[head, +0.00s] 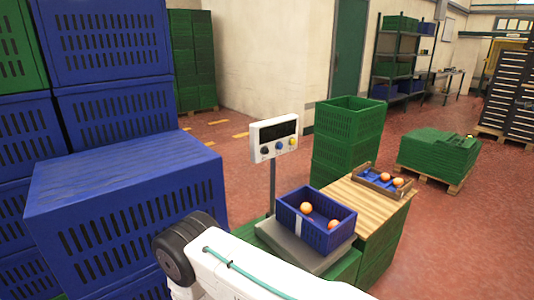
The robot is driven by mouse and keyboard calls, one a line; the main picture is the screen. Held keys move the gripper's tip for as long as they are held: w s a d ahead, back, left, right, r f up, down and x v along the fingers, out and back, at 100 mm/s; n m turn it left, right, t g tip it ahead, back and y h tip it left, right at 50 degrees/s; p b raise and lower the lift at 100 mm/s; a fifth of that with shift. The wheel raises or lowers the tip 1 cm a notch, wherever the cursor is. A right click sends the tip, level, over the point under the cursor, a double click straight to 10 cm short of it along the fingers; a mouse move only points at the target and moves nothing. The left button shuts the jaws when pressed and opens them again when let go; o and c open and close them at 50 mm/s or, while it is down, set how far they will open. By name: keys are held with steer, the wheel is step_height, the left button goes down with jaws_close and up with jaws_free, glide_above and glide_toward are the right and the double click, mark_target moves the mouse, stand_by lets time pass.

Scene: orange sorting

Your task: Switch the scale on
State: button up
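The scale has a white display head (274,137) on a thin grey post, in the middle of the head view. Its screen (278,131) is dark, with no digits visible. My white arm reaches across the bottom of the view, in front of the scale. My gripper is not in view.
A wooden board (346,196) right of the scale holds a shallow tray (366,178) with several oranges. Green crates (349,122) stand behind it. Large blue crates (120,200) are stacked close on the left. Open red floor (430,235) lies to the right.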

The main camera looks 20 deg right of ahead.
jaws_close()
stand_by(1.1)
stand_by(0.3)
